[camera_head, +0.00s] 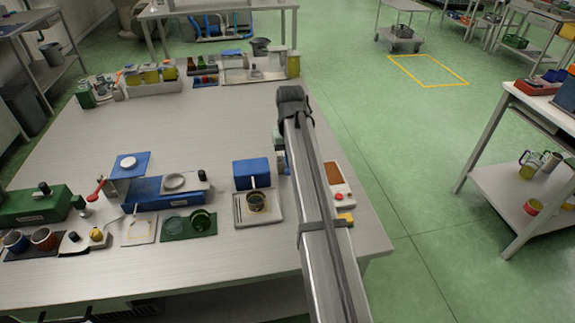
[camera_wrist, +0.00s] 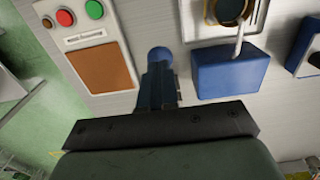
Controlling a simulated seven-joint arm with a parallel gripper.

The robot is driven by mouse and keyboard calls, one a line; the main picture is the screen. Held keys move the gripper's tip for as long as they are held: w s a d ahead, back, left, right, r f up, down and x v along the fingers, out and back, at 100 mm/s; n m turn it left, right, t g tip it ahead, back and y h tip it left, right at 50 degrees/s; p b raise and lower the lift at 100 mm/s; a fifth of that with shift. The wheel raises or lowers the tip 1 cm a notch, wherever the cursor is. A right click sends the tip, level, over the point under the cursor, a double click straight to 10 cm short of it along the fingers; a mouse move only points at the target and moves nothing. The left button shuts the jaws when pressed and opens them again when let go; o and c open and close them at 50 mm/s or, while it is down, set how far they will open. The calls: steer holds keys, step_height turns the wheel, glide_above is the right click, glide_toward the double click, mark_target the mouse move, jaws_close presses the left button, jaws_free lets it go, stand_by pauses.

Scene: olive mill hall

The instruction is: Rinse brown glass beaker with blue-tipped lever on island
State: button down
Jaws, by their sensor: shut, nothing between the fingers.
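The brown glass beaker (camera_head: 256,203) stands on a pale tray (camera_head: 240,217) in front of a blue box (camera_head: 253,173), under its thin spout. In the wrist view the beaker (camera_wrist: 232,10) is partly cut off at the top edge, with the spout (camera_wrist: 239,42) reaching over it from the blue box (camera_wrist: 228,74). A round blue tip (camera_wrist: 160,56), apparently the lever's, shows just beyond my gripper (camera_wrist: 160,72). My gripper is shut and empty, left of the blue box in that view. Contact with the tip cannot be told.
A panel with red and green buttons and a brown pad (camera_wrist: 100,67) lies beside my gripper; it also shows right of my arm (camera_head: 337,176). A green mat with round dishes (camera_head: 176,228) lies left of the tray. The island's middle (camera_head: 190,130) is clear.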

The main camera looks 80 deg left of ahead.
steer(key=shift+f, duration=0.1)
steer(key=shift+f, duration=2.95)
steer(key=shift+r, duration=3.1)
steer(key=shift+r, duration=0.1)
steer(key=shift+r, duration=2.4)
steer(key=shift+w, duration=0.15)
